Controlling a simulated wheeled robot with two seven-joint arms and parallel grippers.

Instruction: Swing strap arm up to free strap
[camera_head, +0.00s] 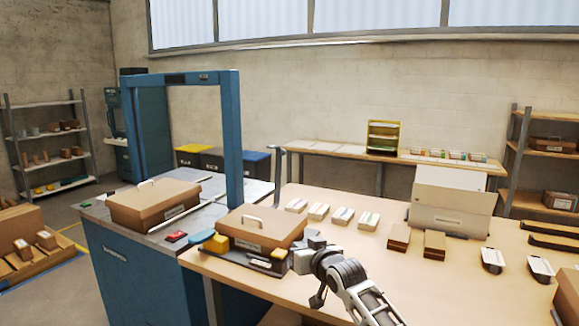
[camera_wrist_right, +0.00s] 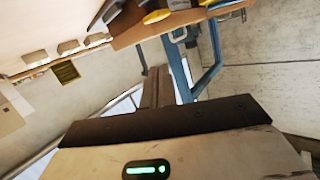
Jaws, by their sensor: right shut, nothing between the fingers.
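I see no part that I can surely call the strap arm, and no clear strap. A thin grey upright post with a bent top (camera_head: 278,165) stands at the table's left edge, behind a brown case (camera_head: 262,227) with a pale handle. The case sits on a dark base with yellow parts (camera_head: 217,243). A blue arch frame (camera_head: 231,140) stands over the blue machine on the left. My right gripper (camera_head: 305,246) is beside the case's right end; its fingers (camera_wrist_right: 158,78) are shut and empty. My left gripper is out of view.
Another brown case (camera_head: 155,204) lies on the machine top, near red and green buttons. White packs (camera_head: 342,217), small brown boxes (camera_head: 399,237) and a white box unit (camera_head: 450,205) stand on the wooden table (camera_head: 470,295).

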